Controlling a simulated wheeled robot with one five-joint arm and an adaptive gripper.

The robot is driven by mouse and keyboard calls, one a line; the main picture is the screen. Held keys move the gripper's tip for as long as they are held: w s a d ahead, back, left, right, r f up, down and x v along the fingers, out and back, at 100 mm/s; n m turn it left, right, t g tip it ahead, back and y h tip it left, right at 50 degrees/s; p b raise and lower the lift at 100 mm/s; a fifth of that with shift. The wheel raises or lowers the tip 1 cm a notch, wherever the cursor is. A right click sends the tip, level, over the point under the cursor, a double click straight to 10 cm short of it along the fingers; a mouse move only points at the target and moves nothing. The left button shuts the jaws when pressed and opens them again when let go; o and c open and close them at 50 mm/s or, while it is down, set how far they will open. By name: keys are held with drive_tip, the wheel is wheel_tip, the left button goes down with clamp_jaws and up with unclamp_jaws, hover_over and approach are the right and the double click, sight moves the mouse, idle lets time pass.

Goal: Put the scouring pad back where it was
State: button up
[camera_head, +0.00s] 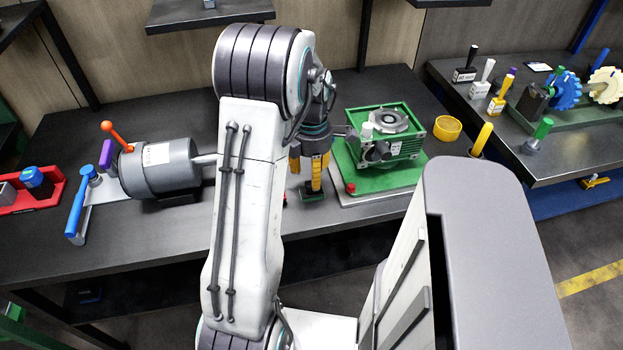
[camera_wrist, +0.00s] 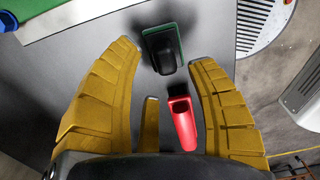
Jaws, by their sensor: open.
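The scouring pad (camera_wrist: 152,38) appears to be the green-edged block with a black grip, lying on the dark table. In the wrist view it lies between and slightly beyond my gripper's (camera_wrist: 166,57) yellow fingertips. The fingers are spread apart, with a gap on either side of the pad. In the head view my gripper (camera_head: 311,182) points down over the table, just left of the green machine base. The dark green pad (camera_head: 314,195) shows below the fingertips there, partly covered. I cannot tell the exact height of the fingertips above it.
A red-handled tool (camera_wrist: 183,123) lies close to the pad, between the fingers. A green machine (camera_head: 412,135) on a board stands right of my gripper. A grey motor (camera_head: 158,172) stands left. A yellow ring (camera_head: 447,128) is at the right.

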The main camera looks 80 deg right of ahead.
wheel_tip(320, 180, up, 8)
drive_tip(key=shift+p, duration=0.35)
drive_tip(key=w+a+r+m+h, duration=0.1)
drive_tip(key=w+a+r, duration=0.2)
drive_tip(key=w+a, duration=0.65)
drive_tip(key=w+a+r+m, duration=0.1)
drive_tip(key=w+a+r, duration=0.2)
drive_tip(key=w+a, duration=0.65)
drive_tip(key=w+a+f+m+t+y, duration=0.1)
drive_tip(key=a+m+t, duration=0.1)
drive_tip(key=a, duration=1.9)
drive_tip(key=shift+w+a+f+t, duration=0.15)
drive_tip(key=shift+w+a+t, duration=0.15)
drive_tip(key=shift+t, duration=0.3)
